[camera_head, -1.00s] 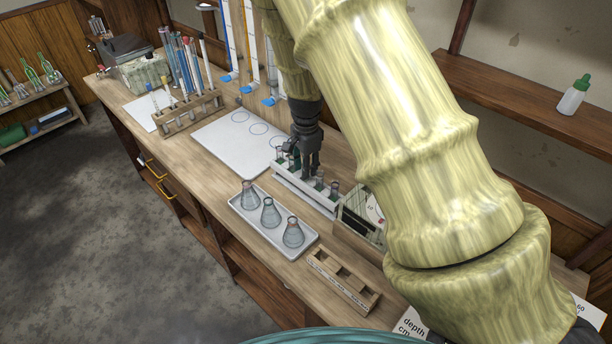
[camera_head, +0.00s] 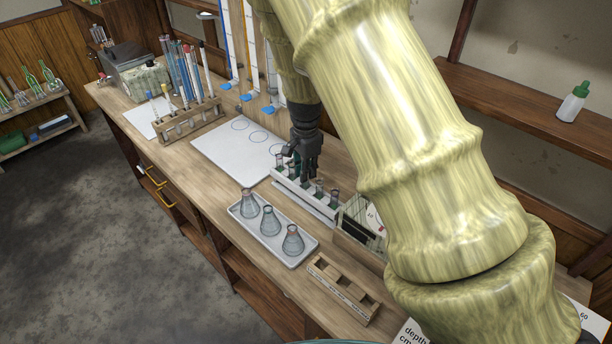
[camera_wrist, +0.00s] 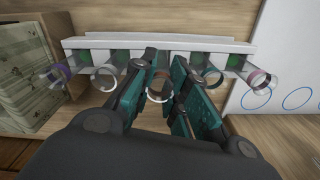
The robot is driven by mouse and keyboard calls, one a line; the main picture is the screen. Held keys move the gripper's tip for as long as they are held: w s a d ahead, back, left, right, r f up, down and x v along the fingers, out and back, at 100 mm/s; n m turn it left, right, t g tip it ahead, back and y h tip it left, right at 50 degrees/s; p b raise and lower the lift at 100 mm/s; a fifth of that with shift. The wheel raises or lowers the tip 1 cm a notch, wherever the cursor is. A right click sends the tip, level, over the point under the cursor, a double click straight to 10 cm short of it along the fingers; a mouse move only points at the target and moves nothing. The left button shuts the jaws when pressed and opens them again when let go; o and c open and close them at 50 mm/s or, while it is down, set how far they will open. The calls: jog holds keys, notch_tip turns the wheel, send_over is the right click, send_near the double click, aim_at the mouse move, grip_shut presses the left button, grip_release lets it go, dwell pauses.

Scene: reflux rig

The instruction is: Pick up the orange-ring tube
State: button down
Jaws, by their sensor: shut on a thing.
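My gripper (camera_head: 306,168) reaches down over the white tube rack (camera_head: 316,205) in the head view. In the wrist view its teal fingers (camera_wrist: 164,76) are shut around a tube with an orange-brown ringed mouth (camera_wrist: 158,98), in front of the rack's middle. Its lower part is hidden, so I cannot tell whether it is clear of its slot. To its right are a pale-ringed tube (camera_wrist: 212,78) and a reddish-brown-ringed tube (camera_wrist: 262,79). To its left are a white-ringed tube (camera_wrist: 104,78) and a purple-ringed tube (camera_wrist: 56,74).
A tray with three flasks (camera_head: 257,240) stands in front of the rack. A whiteboard-like mat with circles (camera_head: 225,155) lies to the left. A wooden rack (camera_head: 342,290) and a box (camera_head: 360,222) stand to the right. A tall tube rack (camera_head: 190,120) is further back.

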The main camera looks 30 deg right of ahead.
jog(key=shift+r+b, duration=1.3)
jog(key=shift+r, duration=3.1)
